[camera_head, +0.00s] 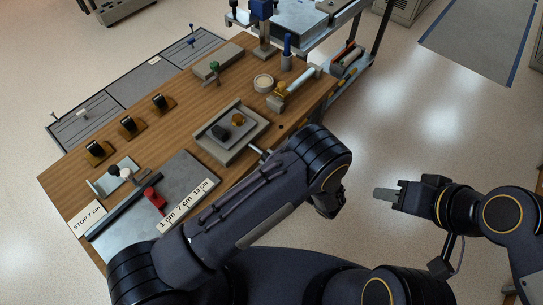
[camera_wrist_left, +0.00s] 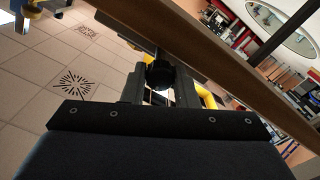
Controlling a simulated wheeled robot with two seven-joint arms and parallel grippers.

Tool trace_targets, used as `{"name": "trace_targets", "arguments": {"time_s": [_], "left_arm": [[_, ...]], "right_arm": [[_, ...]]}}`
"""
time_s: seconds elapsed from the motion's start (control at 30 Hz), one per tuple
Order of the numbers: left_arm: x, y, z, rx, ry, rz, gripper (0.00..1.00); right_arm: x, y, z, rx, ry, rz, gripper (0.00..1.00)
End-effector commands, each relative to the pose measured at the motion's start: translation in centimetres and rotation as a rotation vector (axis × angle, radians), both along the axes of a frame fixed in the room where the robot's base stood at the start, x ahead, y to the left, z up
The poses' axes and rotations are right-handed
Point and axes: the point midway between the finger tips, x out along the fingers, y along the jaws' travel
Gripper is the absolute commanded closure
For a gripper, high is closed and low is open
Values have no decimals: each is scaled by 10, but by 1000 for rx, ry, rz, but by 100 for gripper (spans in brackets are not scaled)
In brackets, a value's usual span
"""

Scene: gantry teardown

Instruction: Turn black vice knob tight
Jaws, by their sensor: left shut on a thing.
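The black vice knob (camera_wrist_left: 160,73) shows in the left wrist view between the two fingers of my left gripper (camera_wrist_left: 158,90), which is shut on it. In the head view my left forearm and wrist hide the knob and the left fingertips. A grey vice-like block (camera_head: 213,150) sits on the bench there, with a dark piece and a brass-coloured knob on top. A metal rod (camera_head: 257,151) runs from its front edge towards my left wrist. My right gripper (camera_head: 384,194) is off the bench at the right, over the floor; its finger gap cannot be made out.
The wooden bench (camera_head: 165,128) holds several black clamps on the left. A red-handled piece (camera_head: 154,197) and a number strip lie at the front left. A green-topped block (camera_head: 214,68) and a round tub (camera_head: 263,83) stand behind. The floor at the right is clear.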

Motion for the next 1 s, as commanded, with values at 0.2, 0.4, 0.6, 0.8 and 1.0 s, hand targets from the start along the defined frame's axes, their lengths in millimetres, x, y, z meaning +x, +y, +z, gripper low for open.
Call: {"name": "trace_targets", "arguments": {"time_s": [0.2,0.4,0.6,0.8,1.0], "left_arm": [[0,0,1,44,68,-1,96],[0,-1,-1,61,92,-1,96],[0,-1,-1,64,96,-1,96],[0,-1,-2,63,95,-1,96],[0,0,-1,64,93,0,52]], "right_arm": [[0,0,15,0,0,0,64],[0,0,18,0,0,0,64],[0,0,18,0,0,0,64],[0,0,18,0,0,0,64],[0,0,18,0,0,0,64]]}}
